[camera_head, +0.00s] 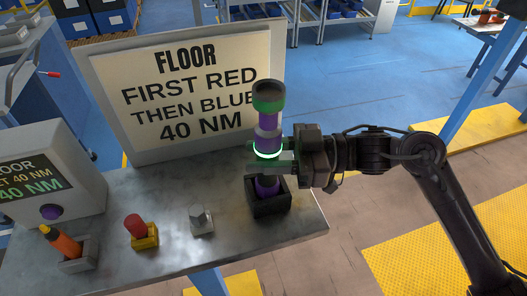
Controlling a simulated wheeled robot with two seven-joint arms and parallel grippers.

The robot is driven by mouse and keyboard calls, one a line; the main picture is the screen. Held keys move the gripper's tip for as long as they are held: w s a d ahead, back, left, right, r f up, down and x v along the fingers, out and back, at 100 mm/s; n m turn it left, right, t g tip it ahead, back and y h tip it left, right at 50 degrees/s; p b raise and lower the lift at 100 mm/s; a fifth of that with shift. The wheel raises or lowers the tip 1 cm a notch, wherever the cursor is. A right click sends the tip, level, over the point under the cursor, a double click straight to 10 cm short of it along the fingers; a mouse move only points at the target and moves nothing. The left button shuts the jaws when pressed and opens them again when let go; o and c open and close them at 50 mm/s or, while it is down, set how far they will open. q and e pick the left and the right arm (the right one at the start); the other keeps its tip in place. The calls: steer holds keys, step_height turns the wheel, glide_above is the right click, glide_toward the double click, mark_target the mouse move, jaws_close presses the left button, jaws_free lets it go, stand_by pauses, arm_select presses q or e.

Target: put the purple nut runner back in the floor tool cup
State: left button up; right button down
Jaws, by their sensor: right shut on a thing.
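The purple nut runner (267,136) stands upright, with a dark cap with a green band on top and a lit green ring around its middle. My right gripper (266,162) comes in from the right and is shut on the nut runner below that ring. The tool's lower end is inside a black square cup (270,206) at the right end of the metal bench. The cup's walls hide the tip, so I cannot tell whether it touches the bottom. My left gripper is not in view.
On the bench (165,265) stand an orange tool in a grey holder (77,257), a red-topped yellow block (142,234) and a small grey piece (201,220). A sign board (183,93) rises behind the cup. A display box (48,180) stands at left.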

steer(key=shift+f+b, duration=0.45)
steer(key=shift+f, duration=0.3)
steer(key=c, duration=0.9)
jaws_free()
steer(key=shift+f, duration=0.2)
steer(key=d, duration=0.7)
steer(key=shift+w+r, duration=0.15)
steer(key=shift+r, duration=0.05)
